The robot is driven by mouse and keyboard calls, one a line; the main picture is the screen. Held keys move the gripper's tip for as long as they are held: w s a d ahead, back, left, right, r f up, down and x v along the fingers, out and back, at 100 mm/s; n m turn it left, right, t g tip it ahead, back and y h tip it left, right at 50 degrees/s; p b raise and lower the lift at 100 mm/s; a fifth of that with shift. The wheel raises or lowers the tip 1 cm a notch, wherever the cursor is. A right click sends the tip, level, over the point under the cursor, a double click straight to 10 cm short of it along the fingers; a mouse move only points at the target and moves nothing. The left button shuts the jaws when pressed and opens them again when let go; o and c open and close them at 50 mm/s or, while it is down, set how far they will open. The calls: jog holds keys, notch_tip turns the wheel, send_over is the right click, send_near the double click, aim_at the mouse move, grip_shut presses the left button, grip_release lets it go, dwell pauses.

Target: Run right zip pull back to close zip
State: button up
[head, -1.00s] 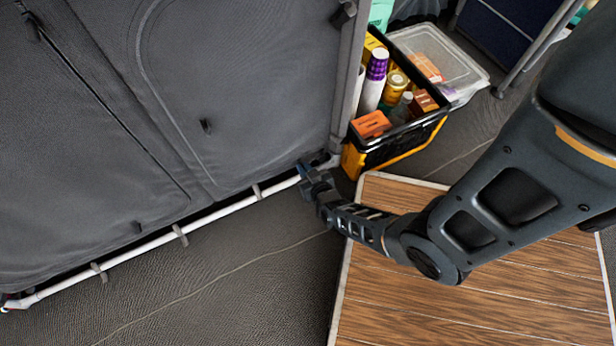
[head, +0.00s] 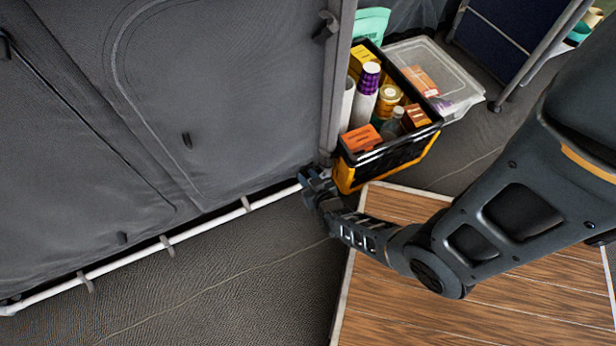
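The grey fabric cabinet front (head: 240,80) fills the left of the head view, with curved zip lines on its panels. I cannot tell which is the right zip pull. My gripper (head: 310,178) is at the cabinet's lower right corner, by the end of the white bottom rail. Its fingers are small and dark, so its opening and any contents cannot be made out.
A black and yellow crate (head: 392,160) of bottles and boxes stands just right of my gripper. A clear lidded box (head: 440,65) is behind it. A wood-topped surface (head: 450,310) lies under my arm. The grey floor (head: 230,290) before the cabinet is clear.

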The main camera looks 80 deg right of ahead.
jog(key=shift+o, duration=0.7)
jog(key=shift+r, duration=0.1)
jog(key=shift+s+a+r, duration=0.15)
jog(key=shift+a, duration=0.05)
jog(key=p+v, duration=0.3)
jog(key=v, duration=0.4)
jog(key=shift+s+a, duration=0.1)
